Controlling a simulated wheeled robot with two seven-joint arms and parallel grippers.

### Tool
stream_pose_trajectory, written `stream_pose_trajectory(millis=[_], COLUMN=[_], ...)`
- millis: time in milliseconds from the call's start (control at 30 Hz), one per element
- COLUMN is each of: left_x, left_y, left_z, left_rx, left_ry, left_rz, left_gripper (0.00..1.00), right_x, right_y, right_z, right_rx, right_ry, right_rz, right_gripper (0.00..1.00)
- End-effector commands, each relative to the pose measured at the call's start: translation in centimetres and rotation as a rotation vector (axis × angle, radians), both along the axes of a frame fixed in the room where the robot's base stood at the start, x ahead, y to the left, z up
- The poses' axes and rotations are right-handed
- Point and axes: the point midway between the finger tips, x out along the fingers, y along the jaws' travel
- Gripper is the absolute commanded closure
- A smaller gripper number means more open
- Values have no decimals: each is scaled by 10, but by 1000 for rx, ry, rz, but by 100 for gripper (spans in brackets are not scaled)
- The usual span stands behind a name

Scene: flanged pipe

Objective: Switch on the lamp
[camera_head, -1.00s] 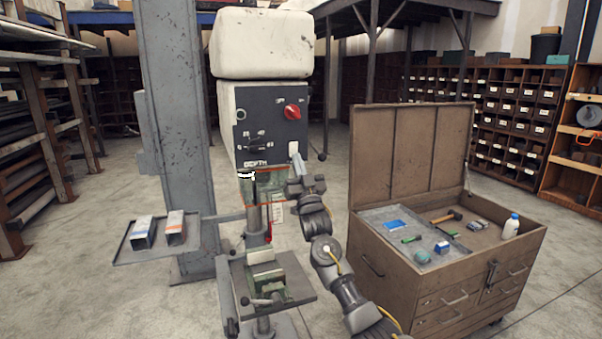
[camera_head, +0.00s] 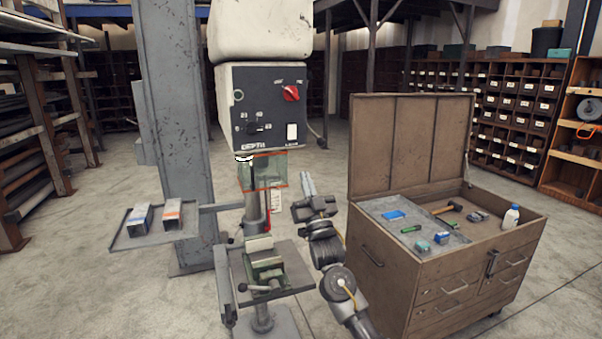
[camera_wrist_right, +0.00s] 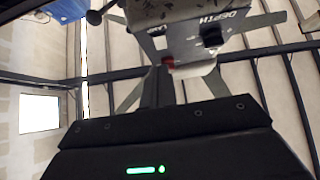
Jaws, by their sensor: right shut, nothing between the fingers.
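The drill press has a dark control panel (camera_head: 262,112) with a white rocker switch (camera_head: 292,131) at its lower right, above a small label. I cannot tell the rocker's position. A small bright white fitting (camera_head: 244,158) shows under the head; I cannot tell whether it is a lit lamp. My right gripper (camera_head: 308,182) is shut and empty, below and slightly right of the switch, clear of the panel. In the right wrist view the fingers (camera_wrist_right: 163,84) point toward the drill head, with a small red patch by the tips. My left gripper is out of view.
A red knob (camera_head: 291,93) is above the switch. A clear guard (camera_head: 262,172) and a vise (camera_head: 265,268) are below the head. A side tray (camera_head: 125,241) holds two boxes. An open tool chest (camera_head: 395,290) stands close on the right.

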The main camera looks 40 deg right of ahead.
Motion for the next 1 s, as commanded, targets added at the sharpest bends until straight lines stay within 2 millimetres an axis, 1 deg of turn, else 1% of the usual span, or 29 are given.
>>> stream_pose_trajectory(millis=[33,167,833,867,933,967,1000], left_x=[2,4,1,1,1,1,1], left_y=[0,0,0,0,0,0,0], left_z=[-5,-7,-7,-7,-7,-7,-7], left_rx=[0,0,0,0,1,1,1], left_ry=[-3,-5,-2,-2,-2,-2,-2], left_rz=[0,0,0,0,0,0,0], left_gripper=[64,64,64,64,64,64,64], right_x=[-4,-8,-8,-6,4,10,20], right_y=[1,4,5,6,2,1,0], right_z=[-7,-12,-13,-16,-30,-40,-57], right_rx=[0,1,-4,-8,-7,-6,-5], right_ry=[-1,0,6,20,70,99,149], right_rz=[1,2,-3,-7,-15,-18,-22], right_gripper=[100,100,100,100,100,100,100])
